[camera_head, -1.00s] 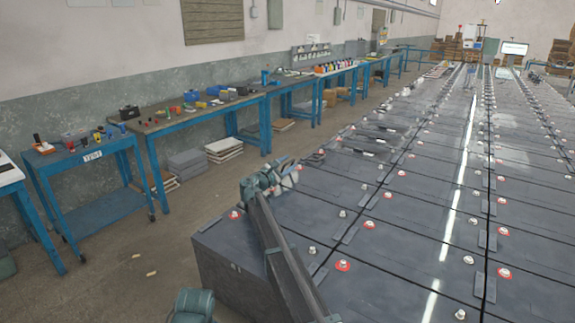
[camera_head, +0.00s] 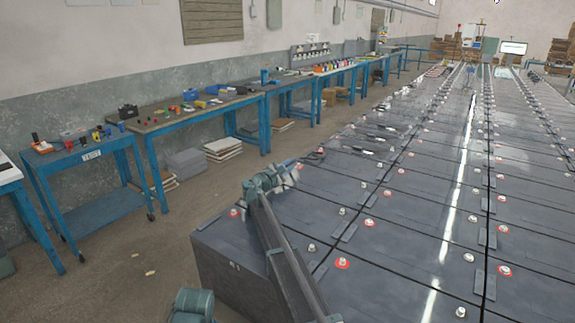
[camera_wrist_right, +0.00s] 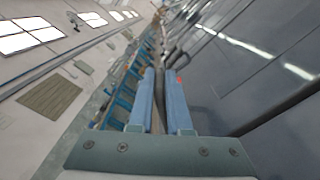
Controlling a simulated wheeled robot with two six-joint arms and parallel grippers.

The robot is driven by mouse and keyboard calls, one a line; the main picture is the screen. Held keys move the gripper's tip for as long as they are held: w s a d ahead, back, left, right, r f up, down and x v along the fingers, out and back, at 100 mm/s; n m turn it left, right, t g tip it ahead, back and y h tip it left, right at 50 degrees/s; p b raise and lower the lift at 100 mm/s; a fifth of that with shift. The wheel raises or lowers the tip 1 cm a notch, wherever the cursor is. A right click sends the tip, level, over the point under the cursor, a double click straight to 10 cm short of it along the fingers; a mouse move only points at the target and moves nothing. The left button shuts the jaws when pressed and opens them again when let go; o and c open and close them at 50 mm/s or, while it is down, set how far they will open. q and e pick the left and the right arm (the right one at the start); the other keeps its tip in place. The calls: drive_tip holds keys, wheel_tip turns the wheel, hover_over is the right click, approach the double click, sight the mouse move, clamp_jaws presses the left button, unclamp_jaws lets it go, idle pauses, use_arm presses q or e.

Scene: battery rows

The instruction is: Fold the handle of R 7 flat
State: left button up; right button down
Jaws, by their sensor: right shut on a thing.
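My right gripper (camera_head: 293,168) is at the left edge of the battery rows, low over the near batteries. In the right wrist view its two blue fingers (camera_wrist_right: 160,72) are close together. They are shut on a thin dark handle, largely hidden between them. A dark curved handle part (camera_wrist_right: 181,61) shows just beyond the fingertips. In the head view a small dark loop (camera_head: 314,156) shows just past the gripper. My left gripper is not in view.
Dark battery tops (camera_head: 420,215) with white and red-ringed terminals fill the right side. Blue workbenches (camera_head: 185,125) with tools and coloured items line the wall. A blue cart (camera_head: 90,165) stands at the left. The floor aisle (camera_head: 150,240) between is mostly clear.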

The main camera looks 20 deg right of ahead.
drive_tip(key=shift+s+d+f+m, duration=0.15)
drive_tip(key=shift+s+f+m, duration=0.15)
drive_tip(key=shift+m, duration=0.4)
drive_tip(key=shift+w, duration=0.1)
drive_tip(key=c, duration=0.9)
unclamp_jaws()
drive_tip(key=v, duration=1.4)
drive_tip(key=shift+d, duration=0.1)
